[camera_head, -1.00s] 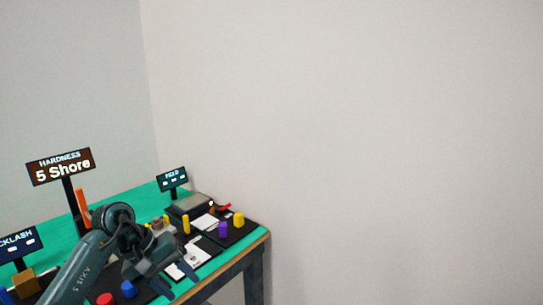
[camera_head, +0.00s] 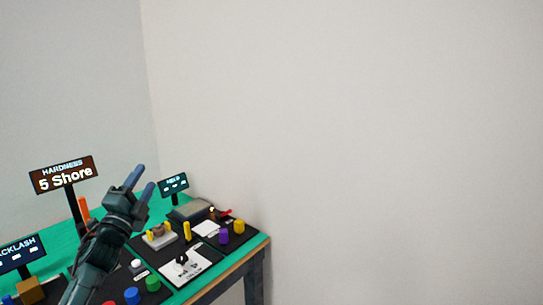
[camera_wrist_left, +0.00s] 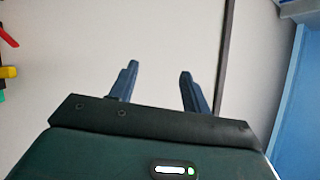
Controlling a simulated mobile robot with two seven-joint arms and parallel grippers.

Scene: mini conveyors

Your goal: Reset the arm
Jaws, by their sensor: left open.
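My left gripper (camera_head: 140,183) is raised above the table in the head view, its two blue fingers spread and pointing up and to the right. Nothing is between the fingers. The left wrist view shows the same open, empty fingers (camera_wrist_left: 158,85) against a plain pale surface. My left arm comes in from the lower left and hides part of the table. My right gripper is not in view.
A green-topped table (camera_head: 262,236) stands at lower left, with a "HARDNESS 5 Shore" sign (camera_head: 63,174), a "BACKLASH" sign (camera_head: 17,254) and a small sign (camera_head: 173,184). Purple (camera_head: 224,237), yellow (camera_head: 239,226), green (camera_head: 153,283) and blue (camera_head: 132,296) pieces stand there. The right side is bare wall.

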